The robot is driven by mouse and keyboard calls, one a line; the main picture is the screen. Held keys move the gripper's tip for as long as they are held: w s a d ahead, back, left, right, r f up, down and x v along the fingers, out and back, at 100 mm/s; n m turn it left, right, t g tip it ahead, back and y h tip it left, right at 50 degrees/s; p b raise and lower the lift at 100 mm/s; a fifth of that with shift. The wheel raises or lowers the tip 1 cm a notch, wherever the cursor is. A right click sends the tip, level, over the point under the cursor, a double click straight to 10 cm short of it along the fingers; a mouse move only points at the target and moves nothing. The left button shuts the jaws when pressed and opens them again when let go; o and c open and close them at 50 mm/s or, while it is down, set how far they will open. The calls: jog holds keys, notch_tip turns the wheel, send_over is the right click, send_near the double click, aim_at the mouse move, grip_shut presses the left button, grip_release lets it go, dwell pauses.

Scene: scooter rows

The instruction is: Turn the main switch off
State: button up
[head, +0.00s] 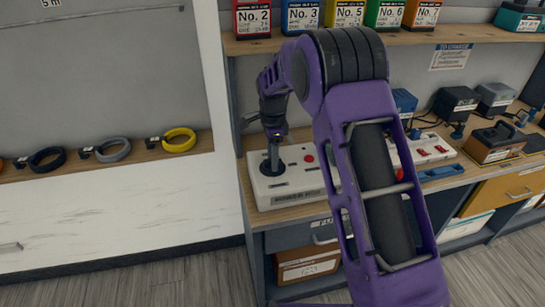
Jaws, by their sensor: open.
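A white power box (290,186) with "POWER" lettering on its front sits on the wooden workbench. A black knob or lever on a dark round base (272,167) stands at its left, with a red round button (309,158) to the right. I cannot tell for sure which control is the main switch. My gripper (274,140) points down directly over the black control, its jaws open. At this size I cannot tell whether the fingers touch the control or straddle it. My purple arm hides the box's right part.
Red switches (430,151) show on a white unit right of my arm. Dark chargers (455,103) and a brown-black case (494,143) stand farther right. A shelf with numbered boxes (300,16) hangs above. Cable coils (178,141) lie on the left ledge.

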grip_shut()
jog(key=shift+n, duration=0.3)
jog(key=n, duration=0.4)
jog(key=shift+r+p, duration=0.1)
jog(key=shift+p, duration=0.25)
jog(key=n, duration=0.4)
jog(key=shift+n, duration=0.4)
jog(key=n, duration=0.4)
jog(key=shift+n+p, duration=0.3)
jog(key=shift+n, duration=2)
